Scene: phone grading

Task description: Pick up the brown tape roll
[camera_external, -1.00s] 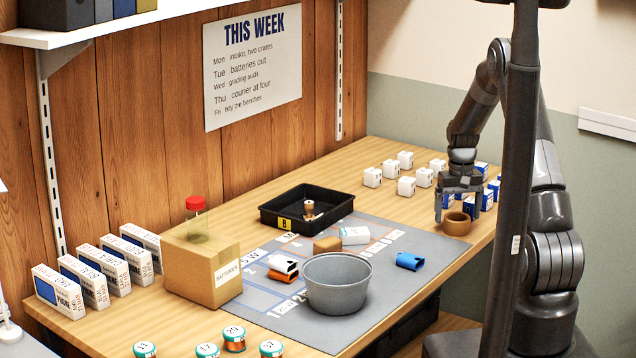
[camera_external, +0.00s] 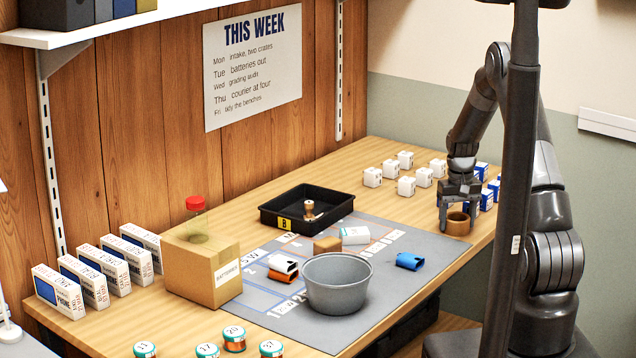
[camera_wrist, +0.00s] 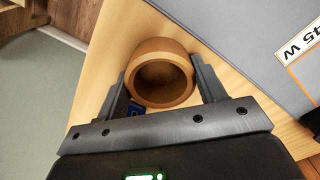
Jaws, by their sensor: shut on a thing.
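The brown tape roll (camera_external: 457,225) lies flat on the bench at the right, beside the grey mat's right corner. My gripper (camera_external: 459,217) is lowered over it, with its fingers on either side of the roll. In the wrist view the roll (camera_wrist: 160,88) is between the two fingers of my gripper (camera_wrist: 162,84), its hollow centre facing the camera. The jaws are shut on the roll's outer wall. The roll appears to be still on the bench top; any small gap beneath it cannot be seen.
White and blue small boxes (camera_external: 406,186) stand behind my gripper. The grey mat (camera_external: 390,296) holds a grey bucket (camera_external: 338,284), a blue item (camera_external: 410,261) and other small things. A black tray (camera_external: 270,213) is farther back. The bench's front edge is close to the roll.

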